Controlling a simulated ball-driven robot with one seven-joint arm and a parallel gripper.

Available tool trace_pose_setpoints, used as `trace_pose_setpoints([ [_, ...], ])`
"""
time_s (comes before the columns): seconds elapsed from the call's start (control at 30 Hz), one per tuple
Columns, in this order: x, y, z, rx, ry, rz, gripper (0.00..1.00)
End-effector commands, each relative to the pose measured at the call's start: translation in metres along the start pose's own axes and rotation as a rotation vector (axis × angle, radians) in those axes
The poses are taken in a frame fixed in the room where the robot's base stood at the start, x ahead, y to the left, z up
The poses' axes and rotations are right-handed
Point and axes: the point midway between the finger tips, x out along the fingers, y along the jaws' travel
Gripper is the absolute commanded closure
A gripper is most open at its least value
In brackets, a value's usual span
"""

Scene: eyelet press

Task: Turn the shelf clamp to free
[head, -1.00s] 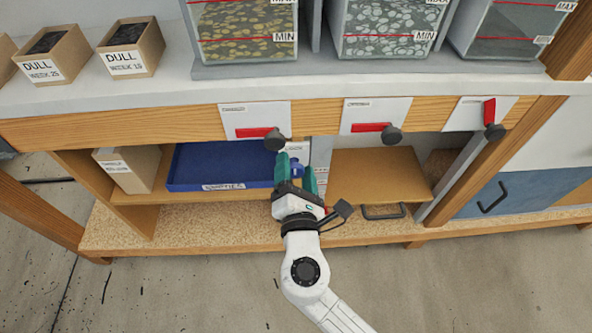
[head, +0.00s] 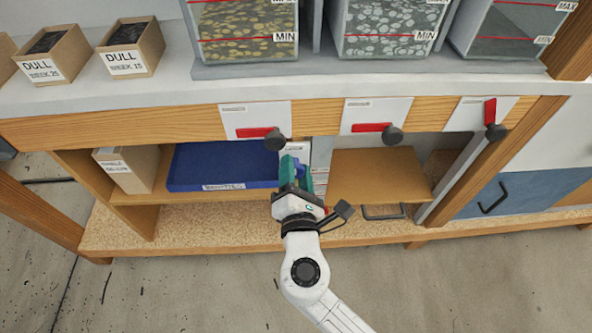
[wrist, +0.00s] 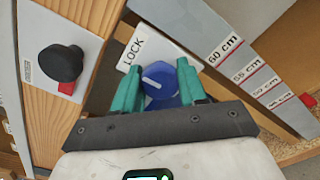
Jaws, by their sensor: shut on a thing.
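The shelf clamp is a blue knob (wrist: 160,82) with a white pointer mark, beside a white label reading LOCK (wrist: 132,48) in the wrist view. My gripper (wrist: 159,90), with green fingers, is shut on the knob, one finger on each side of it. In the head view my gripper (head: 295,175) is at the upright between the two shelf bays, and its fingers mostly hide the knob. Any label for the free position is not visible.
A height scale (wrist: 245,70) with cm marks runs beside the knob. A black knob (wrist: 61,63) sits on the wooden rail. In the head view, a blue tray (head: 215,166) lies left of my gripper and a brown shelf board (head: 375,175) right.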

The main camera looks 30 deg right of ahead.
Motion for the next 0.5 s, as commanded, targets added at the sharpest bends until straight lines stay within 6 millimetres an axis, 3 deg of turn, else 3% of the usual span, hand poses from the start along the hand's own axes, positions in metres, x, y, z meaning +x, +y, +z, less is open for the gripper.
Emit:
trace_pose_setpoints([
  [0.5, -0.0001, -0.0044, -0.0017, 0.331, -0.005, 0.000, 0.89],
])
